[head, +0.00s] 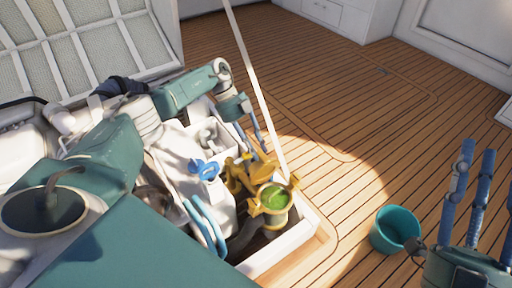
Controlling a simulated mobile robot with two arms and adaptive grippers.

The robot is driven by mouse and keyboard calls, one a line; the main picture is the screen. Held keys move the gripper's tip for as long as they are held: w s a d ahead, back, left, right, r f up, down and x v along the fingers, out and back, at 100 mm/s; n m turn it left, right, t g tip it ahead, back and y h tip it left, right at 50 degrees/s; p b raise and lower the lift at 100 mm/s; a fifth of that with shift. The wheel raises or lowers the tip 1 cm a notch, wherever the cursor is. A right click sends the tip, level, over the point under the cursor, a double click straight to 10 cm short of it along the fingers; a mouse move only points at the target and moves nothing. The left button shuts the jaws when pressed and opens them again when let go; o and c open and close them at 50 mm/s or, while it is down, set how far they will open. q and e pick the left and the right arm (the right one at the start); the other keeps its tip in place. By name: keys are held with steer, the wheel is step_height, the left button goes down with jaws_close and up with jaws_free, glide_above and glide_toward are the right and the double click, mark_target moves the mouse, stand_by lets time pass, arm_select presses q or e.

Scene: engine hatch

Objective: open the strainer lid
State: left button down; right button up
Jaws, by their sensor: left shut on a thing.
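The strainer (273,217) is a brass-rimmed cylinder with a round green top, in the front right corner of the engine hatch. A yellow brass part, which looks like the strainer lid (240,179), stands tilted up at its left back side. My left gripper (262,152) reaches down from behind, its blue fingers shut at the upper edge of that brass part. The exact contact is small and partly hidden. My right gripper (474,165) is at the lower right, its blue fingers pointing up, apart and empty, away from the strainer.
A blue valve handle (205,170) and blue hoses (205,225) lie left of the strainer. A thin white pole (255,80) slopes down to the hatch beside it. A teal bucket (394,230) stands on the wooden deck (345,110), which is otherwise largely clear.

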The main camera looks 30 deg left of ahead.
arm_select(q)
steer(key=shift+a+f, duration=0.15)
steer(key=shift+f, duration=0.3)
steer(key=c, duration=1.5)
jaws_free()
steer(key=shift+f, duration=0.1)
steer(key=shift+o, duration=0.2)
steer(key=shift+w+f, duration=0.1)
steer(key=shift+w, duration=0.05)
steer(key=shift+r, duration=0.35)
steer(key=s+v, duration=0.1)
steer(key=v, duration=1)
steer(key=shift+w+r, duration=0.3)
steer(key=shift+w, duration=0.2)
